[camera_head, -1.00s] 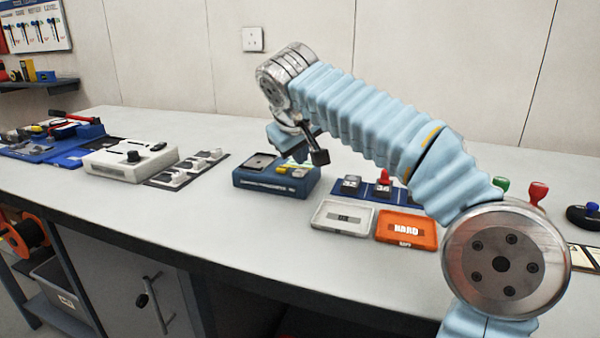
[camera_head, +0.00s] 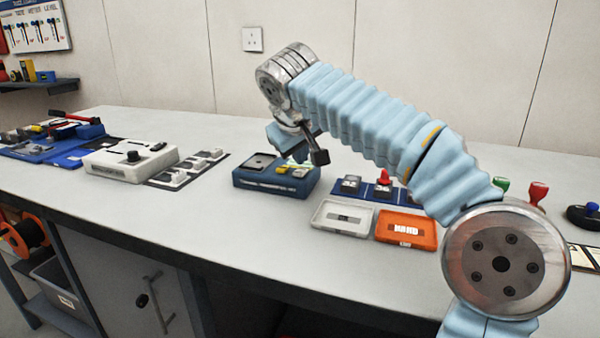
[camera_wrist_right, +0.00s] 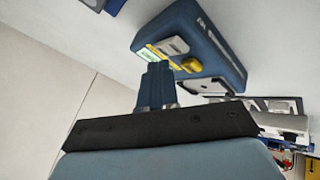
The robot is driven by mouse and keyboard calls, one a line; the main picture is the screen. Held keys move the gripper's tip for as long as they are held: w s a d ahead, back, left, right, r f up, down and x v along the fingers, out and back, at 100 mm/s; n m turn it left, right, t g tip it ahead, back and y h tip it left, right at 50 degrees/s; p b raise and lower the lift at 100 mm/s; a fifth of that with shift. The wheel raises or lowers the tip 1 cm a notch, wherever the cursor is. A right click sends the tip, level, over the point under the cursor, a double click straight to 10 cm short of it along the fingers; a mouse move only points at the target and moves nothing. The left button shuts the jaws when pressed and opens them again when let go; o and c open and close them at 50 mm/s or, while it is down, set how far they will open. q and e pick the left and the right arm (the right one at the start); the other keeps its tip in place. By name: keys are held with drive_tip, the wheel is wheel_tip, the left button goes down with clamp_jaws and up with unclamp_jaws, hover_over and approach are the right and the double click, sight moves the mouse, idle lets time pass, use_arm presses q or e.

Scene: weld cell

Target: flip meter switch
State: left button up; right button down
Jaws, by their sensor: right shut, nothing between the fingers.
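The blue meter box (camera_head: 277,182) sits on the bench in the middle of the head view, with a dark panel on its left part. In the right wrist view the meter (camera_wrist_right: 195,35) shows a green display (camera_wrist_right: 150,54), a grey piece (camera_wrist_right: 173,46) and a yellow piece (camera_wrist_right: 191,65); which is the switch I cannot tell. My right gripper (camera_head: 289,152) is over the meter's back right part, partly hidden by my wrist. In the wrist view its fingers (camera_wrist_right: 156,68) are shut and empty, close to the display and yellow piece; contact is unclear. My left gripper is out of view.
A white box with a black knob (camera_head: 133,157) and a dark strip of small parts (camera_head: 188,168) stand left. A white tray (camera_head: 343,218) and orange tray (camera_head: 406,229) lie right, before a blue rack (camera_head: 366,188). Stamps (camera_head: 537,192) stand further right. The front bench is clear.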

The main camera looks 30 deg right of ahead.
sight(301, 170)
drive_tip(key=shift+f, duration=0.15)
drive_tip(key=shift+f, duration=0.3)
drive_tip(key=shift+f+b, duration=0.2)
drive_tip(key=shift+b, duration=0.15)
idle(0.5)
drive_tip(key=shift+d+r+p, duration=0.1)
drive_tip(key=shift+r+p, duration=0.4)
drive_tip(key=shift+p, duration=0.2)
wheel_tip(301, 170, up, 3)
drive_tip(key=shift+w+d+f+p, duration=0.1)
drive_tip(key=shift+w+f+p, duration=0.1)
drive_tip(key=shift+p, duration=0.7)
drive_tip(key=shift+w+d+r, duration=0.1)
drive_tip(key=shift+d+r, duration=0.05)
drive_tip(key=shift+r, duration=1.05)
